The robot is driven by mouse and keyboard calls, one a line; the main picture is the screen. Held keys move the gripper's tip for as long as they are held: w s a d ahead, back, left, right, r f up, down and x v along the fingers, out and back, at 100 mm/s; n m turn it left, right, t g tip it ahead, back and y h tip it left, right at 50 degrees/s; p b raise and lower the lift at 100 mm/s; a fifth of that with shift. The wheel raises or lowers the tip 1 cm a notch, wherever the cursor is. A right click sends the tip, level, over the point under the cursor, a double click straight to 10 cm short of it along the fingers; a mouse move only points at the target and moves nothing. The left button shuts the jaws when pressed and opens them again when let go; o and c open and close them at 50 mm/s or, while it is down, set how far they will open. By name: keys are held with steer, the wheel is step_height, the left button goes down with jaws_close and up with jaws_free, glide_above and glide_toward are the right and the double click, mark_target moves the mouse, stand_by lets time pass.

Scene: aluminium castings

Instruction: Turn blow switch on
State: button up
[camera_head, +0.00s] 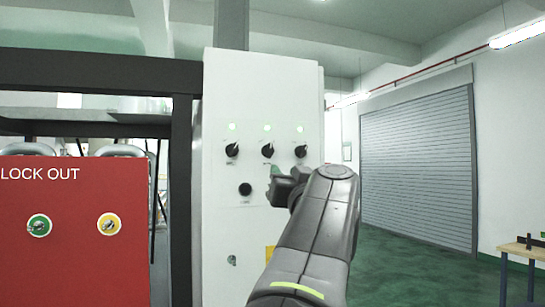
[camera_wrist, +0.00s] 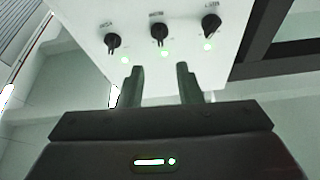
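A white control panel (camera_head: 218,190) carries a row of black rotary switches: left (camera_head: 232,149), middle (camera_head: 267,150) and right (camera_head: 301,151). Each has a lit green lamp above it. The labels are too small to read, so I cannot tell which is the blow switch. The wrist view shows the row upside down: the right switch (camera_wrist: 113,41), middle switch (camera_wrist: 159,33) and left switch (camera_wrist: 210,26). My gripper (camera_head: 283,187) is in front of the panel, below the right switch. Its fingers (camera_wrist: 160,82) are apart and empty, with no switch between them.
A round black button (camera_head: 245,189) sits below the row. A red lock-out board (camera_head: 75,240) with green and yellow round fittings stands at left beside a dark frame (camera_head: 182,200). A wooden table (camera_head: 525,250) stands far right. The green floor before the shutter (camera_head: 417,165) is clear.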

mark_target(270, 152)
steer(key=p+x, duration=0.5)
steer(key=x, duration=0.6)
steer(key=shift+w+p, duration=0.2)
steer(key=shift+p, duration=0.1)
steer(key=shift+w+a+r, duration=0.15)
steer(key=shift+w+a, duration=0.05)
steer(key=shift+w, duration=0.5)
steer(key=shift+s, duration=0.1)
jaws_close()
